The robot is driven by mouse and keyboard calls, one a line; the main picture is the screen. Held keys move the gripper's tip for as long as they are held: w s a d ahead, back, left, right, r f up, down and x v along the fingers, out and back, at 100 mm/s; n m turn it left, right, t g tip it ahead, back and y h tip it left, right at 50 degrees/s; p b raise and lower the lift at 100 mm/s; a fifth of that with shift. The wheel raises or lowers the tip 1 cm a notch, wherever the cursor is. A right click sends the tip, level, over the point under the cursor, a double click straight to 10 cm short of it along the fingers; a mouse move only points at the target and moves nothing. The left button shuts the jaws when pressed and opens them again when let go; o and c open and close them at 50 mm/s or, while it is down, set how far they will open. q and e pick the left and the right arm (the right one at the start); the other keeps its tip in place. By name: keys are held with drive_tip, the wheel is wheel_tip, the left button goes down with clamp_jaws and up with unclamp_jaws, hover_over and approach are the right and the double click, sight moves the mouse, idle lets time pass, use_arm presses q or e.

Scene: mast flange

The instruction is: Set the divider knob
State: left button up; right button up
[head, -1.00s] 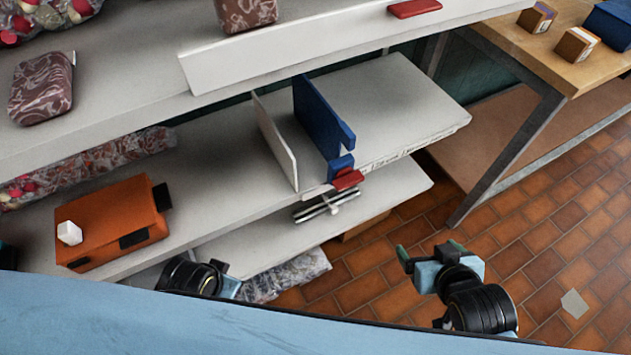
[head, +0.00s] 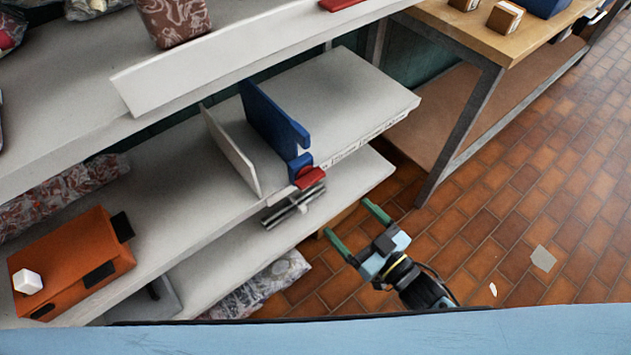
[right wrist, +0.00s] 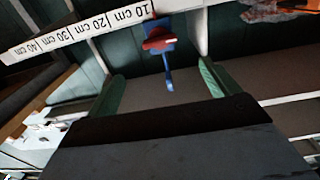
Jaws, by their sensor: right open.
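A blue divider (head: 270,120) stands upright on the middle shelf (head: 345,90). A red knob (head: 309,177) is at its front end, by the shelf's front edge. In the right wrist view the red knob (right wrist: 160,42) lies ahead, between the fingers in the picture, with the blue divider (right wrist: 168,80) by it. A scale strip (right wrist: 80,35) with centimetre marks runs left from the knob. My right gripper (head: 352,221) is open and empty, in front of the shelves and below right of the knob, apart from it. My left gripper is out of view.
A thin white panel (head: 230,150) stands left of the divider. Grey bars (head: 293,206) lie just below the knob. An orange box (head: 75,265) is at the left. A wooden table (head: 480,40) stands at the right. The tiled floor (head: 510,215) is largely clear.

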sight(314, 182)
drive_tip(key=b+x, duration=0.2)
drive_tip(key=x, duration=0.9)
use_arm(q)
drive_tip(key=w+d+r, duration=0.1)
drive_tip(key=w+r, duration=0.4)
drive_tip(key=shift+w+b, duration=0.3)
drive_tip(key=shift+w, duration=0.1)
use_arm(e)
drive_tip(key=shift+x, duration=0.8)
drive_tip(key=c, duration=1)
